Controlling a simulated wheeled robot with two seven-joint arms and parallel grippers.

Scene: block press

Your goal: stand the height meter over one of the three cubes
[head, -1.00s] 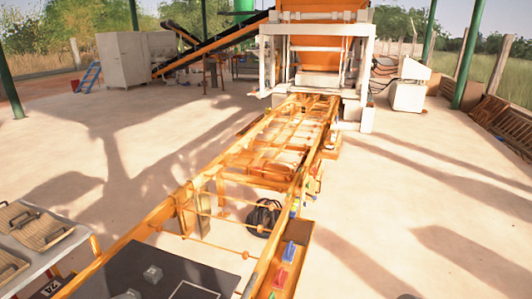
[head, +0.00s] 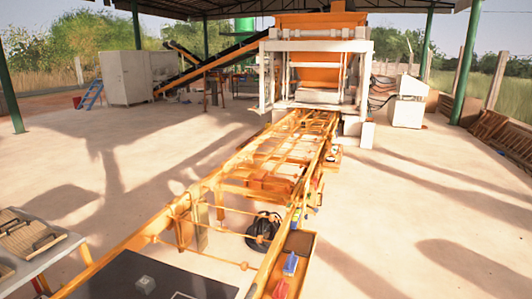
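One small grey cube (head: 145,284) sits on a dark mat or board (head: 105,275) at the bottom edge of the head view. Part of a white outline (head: 185,296) shows on the board to the right of the cube, cut off by the frame edge. I make out no other grey cube and no height meter. Neither of my grippers is in view.
An orange rail frame (head: 205,185) runs back to a large press (head: 318,60). A tray (head: 296,245) at lower right holds a blue piece (head: 290,264) and a red piece (head: 280,289). A table (head: 45,258) with wooden handled boards stands at left. Open concrete floor lies on both sides.

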